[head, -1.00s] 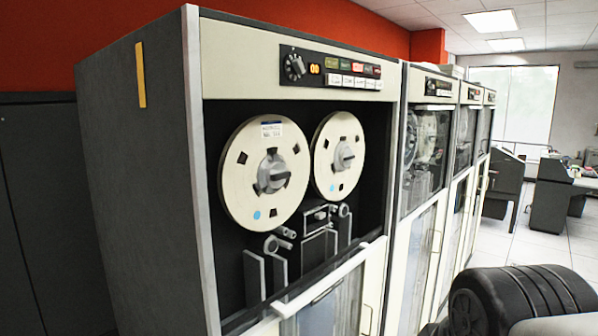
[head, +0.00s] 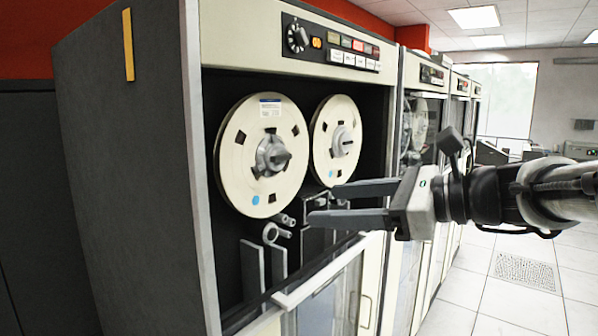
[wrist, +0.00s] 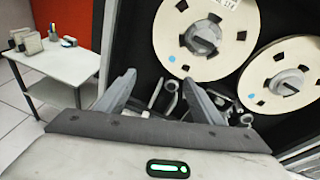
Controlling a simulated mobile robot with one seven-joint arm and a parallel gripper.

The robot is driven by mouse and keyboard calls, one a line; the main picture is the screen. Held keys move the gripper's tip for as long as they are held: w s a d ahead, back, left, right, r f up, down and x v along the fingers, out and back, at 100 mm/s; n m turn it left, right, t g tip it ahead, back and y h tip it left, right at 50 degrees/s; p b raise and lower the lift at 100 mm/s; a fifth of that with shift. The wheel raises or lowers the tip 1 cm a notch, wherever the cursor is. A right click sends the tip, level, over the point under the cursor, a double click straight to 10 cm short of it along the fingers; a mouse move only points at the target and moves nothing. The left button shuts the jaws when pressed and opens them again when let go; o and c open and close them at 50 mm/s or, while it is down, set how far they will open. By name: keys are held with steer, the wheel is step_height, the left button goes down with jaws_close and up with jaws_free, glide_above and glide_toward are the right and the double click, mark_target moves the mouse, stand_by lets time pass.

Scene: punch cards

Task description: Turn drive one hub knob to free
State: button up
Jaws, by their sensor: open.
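Drive one is the nearest tape cabinet (head: 225,40), with two cream reels behind its open window. The left reel (head: 240,185) has a grey hub knob (head: 272,156) at its centre, and this reel and knob also show in the wrist view (wrist: 203,37). The right reel (head: 325,175) has its own hub knob (head: 342,141). My gripper (head: 322,204) is open and empty, its fingers pointing left, in front of the cabinet below the reels. In the wrist view my gripper (wrist: 157,88) has its fingers spread below the left reel, apart from both knobs.
A control panel (head: 330,46) with a dial and lit buttons runs above the reels. Guide rollers (head: 272,232) sit below the left reel. A lowered glass window with a pale top bar (head: 325,270) crosses the cabinet. A white side table (wrist: 65,66) stands left in the wrist view.

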steer(key=w+d+r+m+t+y, duration=0.1)
steer(key=w+d+r+m+t, duration=0.2)
steer(key=w+d+r+m, duration=0.15)
steer(key=p, duration=0.1)
glide_toward(284, 156)
steer(key=shift+n, duration=0.35)
steer(key=x, duration=0.8)
steer(key=shift+w+a, duration=0.25)
steer(key=shift+a, duration=0.05)
steer(key=c, duration=1)
